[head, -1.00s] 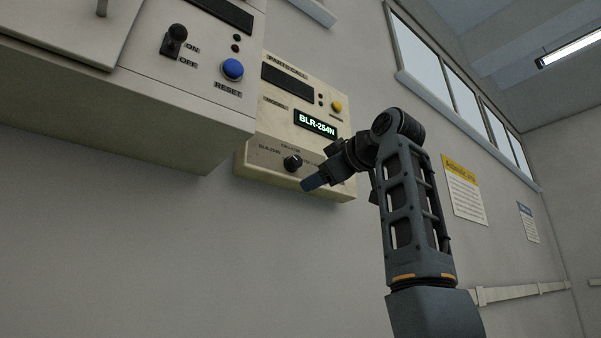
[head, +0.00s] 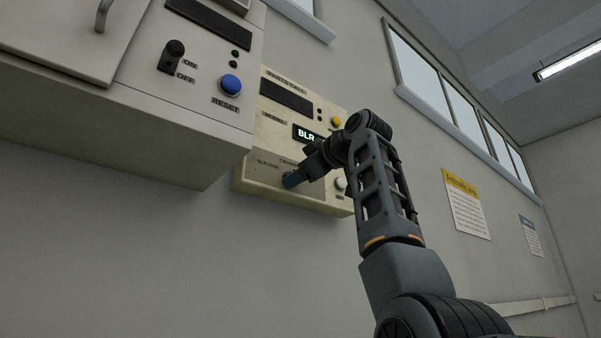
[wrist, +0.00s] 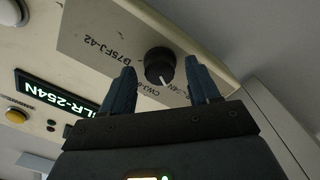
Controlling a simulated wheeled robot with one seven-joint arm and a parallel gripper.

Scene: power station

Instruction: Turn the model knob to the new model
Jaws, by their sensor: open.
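The model knob (wrist: 159,64) is round and black with a white pointer line. In the wrist view it sits on a grey label plate (wrist: 95,42), its line pointing down and slightly right. My gripper (wrist: 160,70) is open, one blue-grey fingertip on each side of the knob; I cannot tell whether either touches it. The plate reads "D75FJ-42", and other labels are partly hidden by the fingers. In the head view my gripper (head: 291,180) hides the knob on the cream panel (head: 250,187).
A grey cabinet (head: 120,125) with a black ON/OFF switch (head: 171,56) and blue reset button (head: 230,85) juts out left of the panel. A yellow button (head: 336,121) and a pale round button (head: 340,183) are on the panel. The wall below is clear.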

